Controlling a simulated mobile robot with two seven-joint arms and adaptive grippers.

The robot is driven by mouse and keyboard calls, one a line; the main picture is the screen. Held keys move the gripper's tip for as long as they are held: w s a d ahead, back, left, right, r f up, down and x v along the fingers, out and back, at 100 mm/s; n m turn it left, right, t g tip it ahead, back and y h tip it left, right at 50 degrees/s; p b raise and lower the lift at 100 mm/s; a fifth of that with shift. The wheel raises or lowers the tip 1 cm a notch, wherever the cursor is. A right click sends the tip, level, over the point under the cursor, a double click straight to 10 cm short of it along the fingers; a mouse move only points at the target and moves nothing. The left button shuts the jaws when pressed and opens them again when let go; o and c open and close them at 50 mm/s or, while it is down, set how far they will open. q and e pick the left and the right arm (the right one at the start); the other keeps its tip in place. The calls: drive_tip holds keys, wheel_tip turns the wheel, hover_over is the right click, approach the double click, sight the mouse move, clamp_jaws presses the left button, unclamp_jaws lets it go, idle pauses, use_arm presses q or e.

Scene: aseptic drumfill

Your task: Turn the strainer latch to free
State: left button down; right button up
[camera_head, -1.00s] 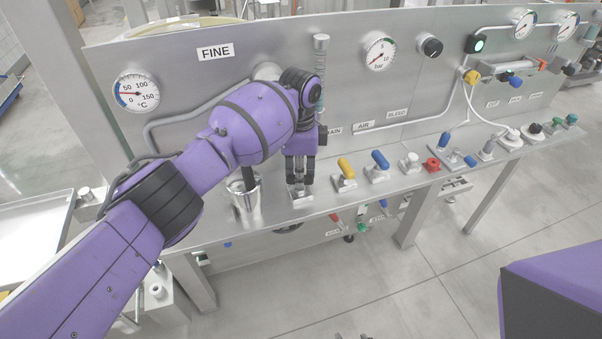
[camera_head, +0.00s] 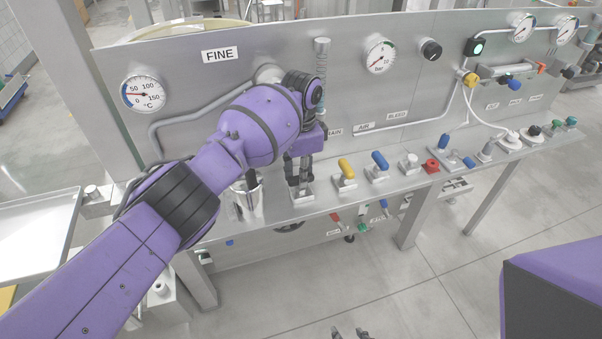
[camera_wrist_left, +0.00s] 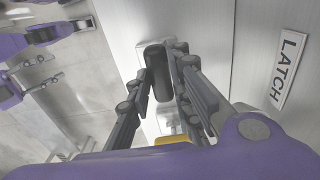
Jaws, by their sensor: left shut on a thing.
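The strainer latch is at the small square mount (camera_head: 302,194) on the bench ledge. Its dark upright handle (camera_wrist_left: 158,72) shows between the fingers in the left wrist view. A "LATCH" label (camera_wrist_left: 287,68) is beside it there. My left gripper (camera_head: 299,180) points down over the mount and is shut on the handle; its fingers (camera_wrist_left: 163,90) flank it on both sides and partly hide it.
A metal cup (camera_head: 246,199) stands close left of my left gripper. A yellow-handled valve (camera_head: 347,170) and a blue-handled valve (camera_head: 380,161) stand to its right. The upright panel (camera_head: 215,85) with gauges rises behind. The floor in front is open.

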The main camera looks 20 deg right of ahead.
use_arm(q)
drive_tip(key=shift+r, duration=0.1)
drive_tip(key=c, duration=1.6)
unclamp_jaws()
